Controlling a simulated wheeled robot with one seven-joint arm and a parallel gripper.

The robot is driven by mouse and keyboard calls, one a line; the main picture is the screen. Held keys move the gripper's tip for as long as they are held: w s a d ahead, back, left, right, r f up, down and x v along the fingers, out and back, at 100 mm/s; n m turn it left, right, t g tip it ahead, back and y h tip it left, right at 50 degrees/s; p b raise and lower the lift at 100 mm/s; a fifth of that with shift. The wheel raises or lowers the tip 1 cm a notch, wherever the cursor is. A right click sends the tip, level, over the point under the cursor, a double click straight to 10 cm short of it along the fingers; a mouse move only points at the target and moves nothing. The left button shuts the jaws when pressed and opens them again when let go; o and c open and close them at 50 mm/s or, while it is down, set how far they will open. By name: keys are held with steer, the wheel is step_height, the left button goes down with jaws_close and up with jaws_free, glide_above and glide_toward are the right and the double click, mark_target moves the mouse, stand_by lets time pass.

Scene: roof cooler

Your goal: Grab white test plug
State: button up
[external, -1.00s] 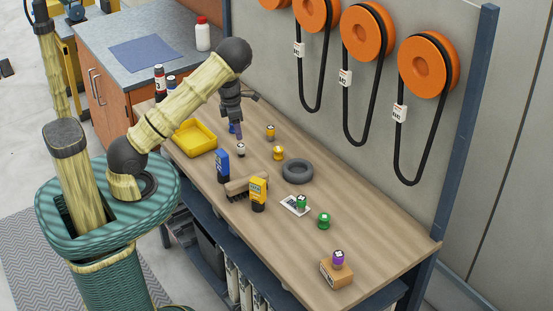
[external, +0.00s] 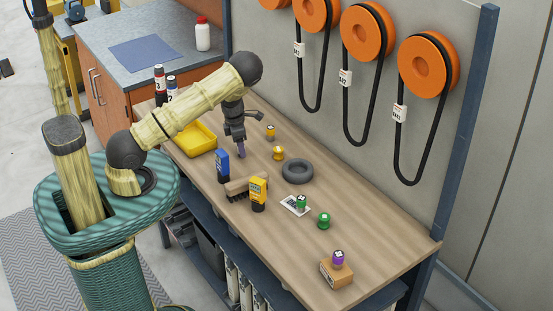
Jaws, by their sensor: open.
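My gripper (external: 240,151) points down at the workbench, between the yellow tray and the yellow plugs. It is open, and its fingertips are low, close to the bench top. The white test plug stood on the bench at this spot in the earlier view; now my gripper hides it, so I cannot tell whether the fingers are around it or just in front of it.
Close by are a blue device (external: 222,166), a yellow tray (external: 197,138), a brush (external: 240,187), a yellow meter (external: 258,194), yellow plugs (external: 278,153) (external: 270,131) and a black ring (external: 297,171).

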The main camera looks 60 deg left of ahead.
steer(key=shift+f, duration=0.7)
steer(key=c, duration=1.1)
steer(key=shift+o, duration=0.2)
steer(key=shift+w+r, duration=0.1)
steer(key=shift+r, duration=0.05)
step_height(320, 180, up, 10)
steer(key=shift+f+b, duration=0.1)
steer(key=shift+b, duration=0.5)
